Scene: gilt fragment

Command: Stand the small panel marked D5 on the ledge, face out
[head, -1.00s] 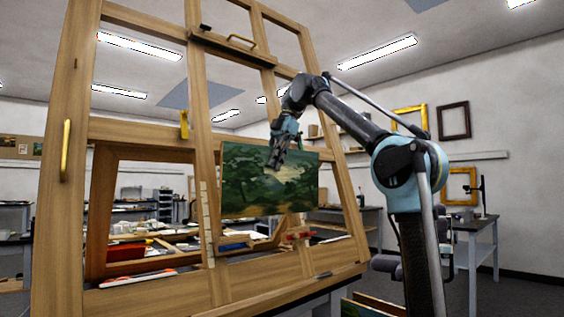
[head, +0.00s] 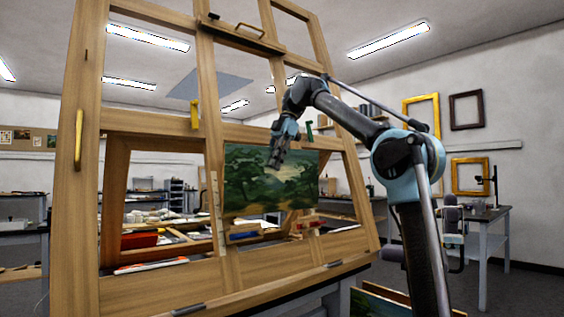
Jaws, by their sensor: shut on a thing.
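The small panel (head: 247,184) carries a green landscape painting, with its painted face towards the camera. No D5 mark can be read on it. My gripper (head: 277,160) is shut on the panel near its upper middle and covers a small part of the painting. The panel hangs upright in front of the wooden easel frame (head: 235,262). The ledge (head: 270,287) runs along the bottom of the easel, and the panel's lower edge is above it, with a gap between them.
Brass handles (head: 78,146) are fixed to the easel. A red-and-white tool (head: 151,265) lies low behind the easel's opening. More framed pictures (head: 385,300) lean at the bottom right. A side table (head: 484,222) stands at the right.

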